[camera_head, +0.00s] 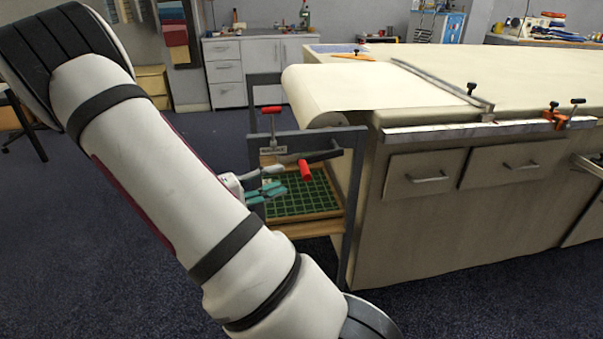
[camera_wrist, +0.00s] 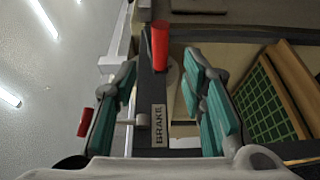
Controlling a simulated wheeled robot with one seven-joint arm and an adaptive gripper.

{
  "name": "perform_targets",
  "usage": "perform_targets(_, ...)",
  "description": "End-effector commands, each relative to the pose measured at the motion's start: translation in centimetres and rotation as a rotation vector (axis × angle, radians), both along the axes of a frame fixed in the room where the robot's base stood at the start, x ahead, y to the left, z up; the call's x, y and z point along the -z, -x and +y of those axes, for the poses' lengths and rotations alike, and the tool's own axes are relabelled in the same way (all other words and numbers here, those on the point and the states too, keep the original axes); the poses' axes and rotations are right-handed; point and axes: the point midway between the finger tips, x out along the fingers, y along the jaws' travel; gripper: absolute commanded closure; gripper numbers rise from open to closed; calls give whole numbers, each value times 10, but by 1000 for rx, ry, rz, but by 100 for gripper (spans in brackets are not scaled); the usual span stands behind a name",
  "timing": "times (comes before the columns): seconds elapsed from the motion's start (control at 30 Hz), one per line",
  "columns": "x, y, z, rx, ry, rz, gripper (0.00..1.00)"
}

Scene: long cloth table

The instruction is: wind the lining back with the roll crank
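The roll crank has a red grip (camera_head: 305,170) on a dark arm at the left end of the table, beside the cream lining roll (camera_head: 313,100). In the wrist view the red grip (camera_wrist: 160,45) stands in line with the gap between my teal fingers. My gripper (camera_head: 280,181) is open just left of the grip in the head view. It also shows open in the wrist view (camera_wrist: 160,72), with nothing clamped. Whether the fingers reach around the grip cannot be told. A lining sheet (camera_head: 385,85) runs from the roll onto the table.
A brake lever with a red knob (camera_head: 271,110) stands above the plate marked BRAKE (camera_wrist: 158,125). The grey roll frame (camera_head: 354,205) surrounds the crank area. A wooden tray with a green grid (camera_head: 300,196) lies below. A metal rail (camera_head: 440,132) and clamps edge the table.

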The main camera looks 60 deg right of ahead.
Motion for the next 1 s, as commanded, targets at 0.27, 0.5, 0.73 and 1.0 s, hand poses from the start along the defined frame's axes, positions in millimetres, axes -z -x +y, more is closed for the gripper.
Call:
perform_targets(0.27, 3, 26, -48, 4, -1, 0, 62)
perform_targets(0.5, 3, 38, -73, 2, -1, 0, 62)
perform_targets(0.73, 2, 40, -79, 0, -1, 0, 62)
perform_targets(1.0, 2, 40, -78, 0, -1, 0, 85)
